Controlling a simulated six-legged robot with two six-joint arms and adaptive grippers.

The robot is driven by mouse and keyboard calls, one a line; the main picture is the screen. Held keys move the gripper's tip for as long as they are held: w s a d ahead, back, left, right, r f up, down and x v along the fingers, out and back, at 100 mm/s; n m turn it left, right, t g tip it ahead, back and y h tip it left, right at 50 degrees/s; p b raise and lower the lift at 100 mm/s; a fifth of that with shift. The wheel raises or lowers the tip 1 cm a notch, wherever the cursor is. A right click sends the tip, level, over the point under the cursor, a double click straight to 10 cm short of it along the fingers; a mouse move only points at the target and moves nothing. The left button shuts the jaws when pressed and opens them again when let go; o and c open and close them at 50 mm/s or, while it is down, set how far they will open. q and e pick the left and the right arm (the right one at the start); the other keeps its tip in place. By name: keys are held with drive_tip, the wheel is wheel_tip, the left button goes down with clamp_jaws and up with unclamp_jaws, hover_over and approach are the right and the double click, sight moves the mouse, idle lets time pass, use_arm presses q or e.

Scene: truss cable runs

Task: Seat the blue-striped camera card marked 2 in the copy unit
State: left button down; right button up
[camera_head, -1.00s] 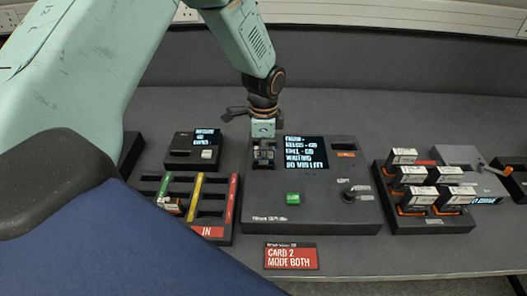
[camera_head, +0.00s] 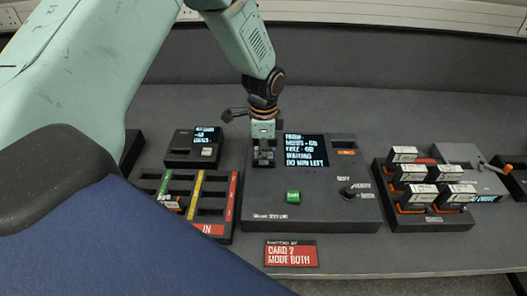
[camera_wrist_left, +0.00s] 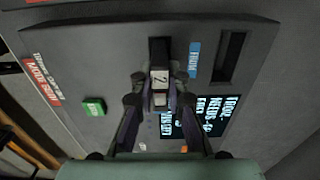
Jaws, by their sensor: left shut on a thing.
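The copy unit (camera_head: 310,210) is the dark box in the middle of the bench, with a lit screen and a green button. My left gripper (camera_head: 263,155) points down over its upper left corner. In the left wrist view the gripper (camera_wrist_left: 160,100) is shut on a small dark card (camera_wrist_left: 160,77) with a white label marked 2. The card is at a dark slot (camera_wrist_left: 159,46) of the unit; how deep it sits I cannot tell. Its blue stripe does not show clearly. A second slot (camera_wrist_left: 229,57) is empty. My right gripper is not in view.
A tray with coloured strips (camera_head: 231,200) stands left of the unit, a small screen box (camera_head: 193,147) behind it. A rack of white-labelled cards (camera_head: 430,220) stands to the right. A red sign (camera_head: 291,254) reads CARD 2 MODE BOTH. The bench behind is clear.

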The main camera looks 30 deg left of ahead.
use_arm(q)
drive_tip(key=shift+f, duration=0.3)
drive_tip(key=c, duration=1.3)
unclamp_jaws()
drive_tip(key=shift+o, duration=0.4)
drive_tip(key=shift+o, duration=1.4)
drive_tip(key=shift+r+p, duration=3.5)
drive_tip(key=shift+r, duration=0.35)
